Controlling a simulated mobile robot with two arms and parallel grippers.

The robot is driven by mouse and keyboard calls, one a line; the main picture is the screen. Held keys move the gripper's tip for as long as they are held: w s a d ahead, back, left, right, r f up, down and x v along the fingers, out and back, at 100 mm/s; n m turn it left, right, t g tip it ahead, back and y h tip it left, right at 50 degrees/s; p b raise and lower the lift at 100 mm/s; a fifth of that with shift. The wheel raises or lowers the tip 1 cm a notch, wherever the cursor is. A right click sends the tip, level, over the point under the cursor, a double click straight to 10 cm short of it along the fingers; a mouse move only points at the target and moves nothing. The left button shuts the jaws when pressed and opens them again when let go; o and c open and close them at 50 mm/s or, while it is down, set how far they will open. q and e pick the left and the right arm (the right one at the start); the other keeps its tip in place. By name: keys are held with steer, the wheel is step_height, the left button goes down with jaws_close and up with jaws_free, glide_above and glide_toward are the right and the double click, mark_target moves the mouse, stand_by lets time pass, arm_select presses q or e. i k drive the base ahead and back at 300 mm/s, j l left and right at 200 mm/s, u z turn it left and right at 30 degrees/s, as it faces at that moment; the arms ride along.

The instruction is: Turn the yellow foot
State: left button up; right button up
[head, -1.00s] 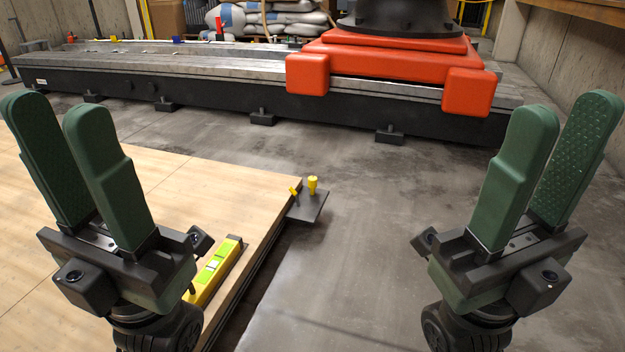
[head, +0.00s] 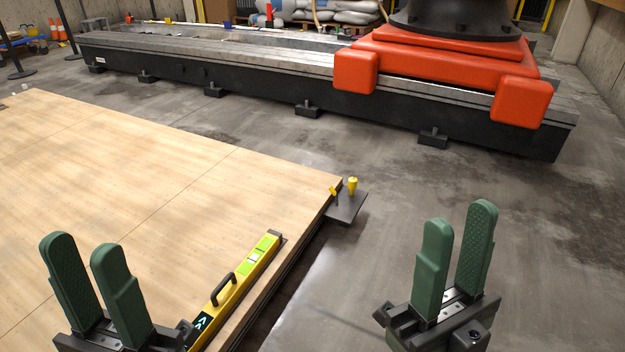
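The yellow foot (head: 352,186) is a small yellow knob standing on a dark plate (head: 347,208) at the corner of the wooden board (head: 150,200). A second small yellow piece (head: 334,190) sits beside it at the board's edge. My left gripper (head: 82,255) is open and empty above the board at lower left, well away from the foot. My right gripper (head: 456,235) is open and empty over the concrete floor, to the right of and nearer than the foot. Neither gripper touches anything.
A yellow spirit level (head: 235,285) with a black handle lies along the board's right edge. A long metal rail (head: 230,85) with a red carriage (head: 440,60) crosses the back. The concrete floor (head: 420,180) right of the board is clear.

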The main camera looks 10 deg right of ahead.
mark_target(353, 181)
steer(key=i+l+u, duration=0.5)
steer(key=u, duration=0.15)
steer(key=i+l+u, duration=0.15)
steer(key=l+u, duration=0.2)
steer(key=i+l, duration=0.15)
steer(key=l, duration=0.2)
steer(key=i+l, duration=0.1)
steer(key=l, duration=0.25)
steer(key=i+l+u, duration=0.1)
steer(key=l, duration=0.3)
steer(key=i+l, duration=0.15)
steer(key=l, duration=0.2)
steer(key=i+l, duration=0.1)
steer(key=l, duration=0.3)
